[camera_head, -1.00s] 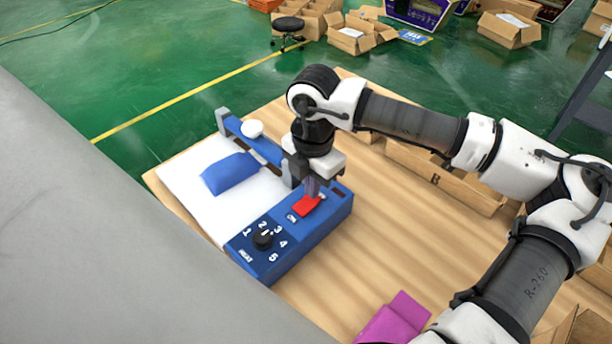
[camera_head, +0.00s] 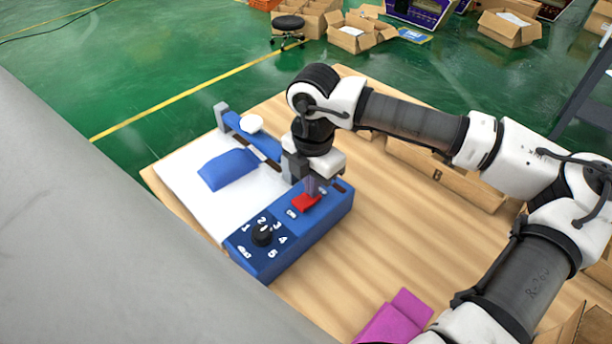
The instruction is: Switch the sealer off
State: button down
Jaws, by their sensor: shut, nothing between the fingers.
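The blue sealer (camera_head: 318,225) stands on the wooden table, with a white plate (camera_head: 200,205) along its left side. Its red switch (camera_head: 305,203) is on the top face, and small white markings show beside it. A black dial (camera_head: 262,234) with white numbers is at the near end. My gripper (camera_head: 311,190) points down with its fingers shut and empty. The fingertips are at the red switch and seem to touch it; they hide its far part.
A magenta item (camera_head: 395,318) lies at the table's near edge. A cardboard box marked B (camera_head: 437,175) is right of the sealer. The table between them is clear.

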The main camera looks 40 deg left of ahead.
jog(key=shift+r, duration=0.15)
notch_tip(320, 180, up, 7)
jog(key=p, duration=0.2)
jog(key=shift+p, duration=0.3)
dwell(0.7)
